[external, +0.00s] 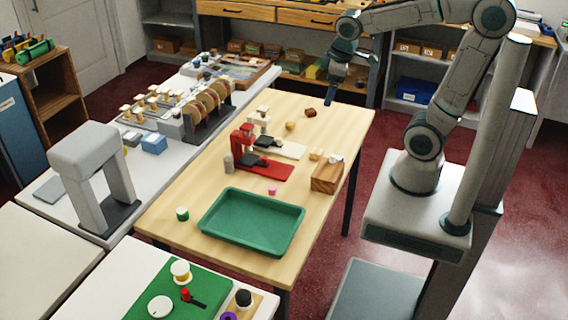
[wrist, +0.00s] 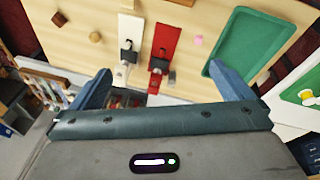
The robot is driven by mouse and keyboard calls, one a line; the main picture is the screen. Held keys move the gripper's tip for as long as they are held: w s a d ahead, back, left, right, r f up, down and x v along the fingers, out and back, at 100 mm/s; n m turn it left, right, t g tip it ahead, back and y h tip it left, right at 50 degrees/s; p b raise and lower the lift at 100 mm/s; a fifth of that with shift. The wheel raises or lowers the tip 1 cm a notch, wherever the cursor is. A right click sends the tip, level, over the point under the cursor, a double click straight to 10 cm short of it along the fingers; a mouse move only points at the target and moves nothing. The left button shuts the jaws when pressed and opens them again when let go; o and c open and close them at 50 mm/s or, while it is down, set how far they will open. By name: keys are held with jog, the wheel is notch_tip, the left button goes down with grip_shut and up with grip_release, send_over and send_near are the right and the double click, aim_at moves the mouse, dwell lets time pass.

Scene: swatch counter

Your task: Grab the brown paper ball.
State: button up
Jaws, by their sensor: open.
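A small round tan-brown ball, which looks like the brown paper ball (external: 290,126), lies on the wooden table toward its far end. It also shows at the upper left of the wrist view (wrist: 95,37). A darker, more angular brown piece (external: 310,112) lies near it, also at the wrist view's top left (wrist: 60,19). My gripper (external: 335,99) hangs above the table's far right part, apart from both. In the wrist view its blue fingers (wrist: 160,72) are spread wide with nothing between them.
A red stand (external: 265,168) and a white stand (external: 285,148) occupy mid-table. A green tray (external: 252,222) lies at the near end, a wooden block (external: 326,178) at the right edge. A counter with sample racks (external: 205,112) runs along the left. The table's far end is mostly clear.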

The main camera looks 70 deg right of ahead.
jog(key=s+a+f+m+y, duration=0.1)
jog(key=s+a+f+m, duration=0.1)
jog(key=s, duration=0.5)
jog(key=shift+a+m+t+b, duration=0.35)
jog(key=shift+m+t, duration=0.05)
jog(key=shift+m, duration=0.3)
jog(key=shift+f, duration=0.1)
jog(key=c, duration=0.9)
